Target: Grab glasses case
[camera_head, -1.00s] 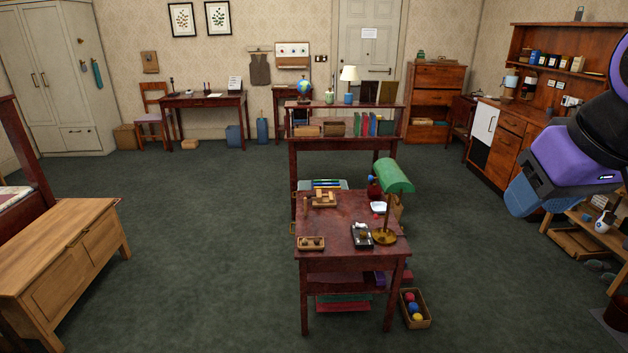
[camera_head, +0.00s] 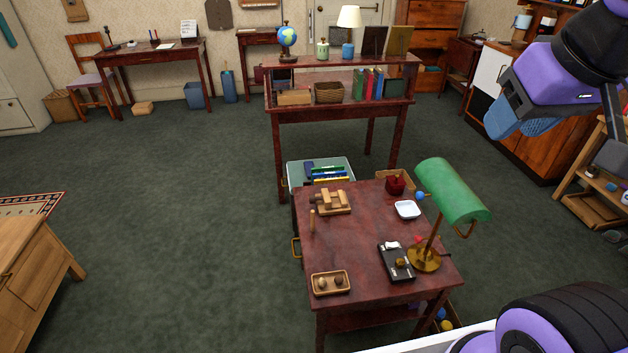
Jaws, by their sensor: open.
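I cannot pick out a glasses case for certain. A flat black item (camera_head: 396,264) lies on the dark red table (camera_head: 365,235), with a small white thing and a gold-brown thing on it; it is too small to tell what it is. My gripper (camera_head: 517,122), with blue finger pads under a purple body, is open at the upper right, raised and well apart from the table. No object shows between its fingers.
A green-shaded brass lamp (camera_head: 452,192) stands at the table's right side. A white dish (camera_head: 407,210), a wooden block piece (camera_head: 333,201) and a small wooden tray (camera_head: 331,283) are also on it. A shelf unit (camera_head: 340,110) stands behind. Open carpet (camera_head: 180,220) lies to the left.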

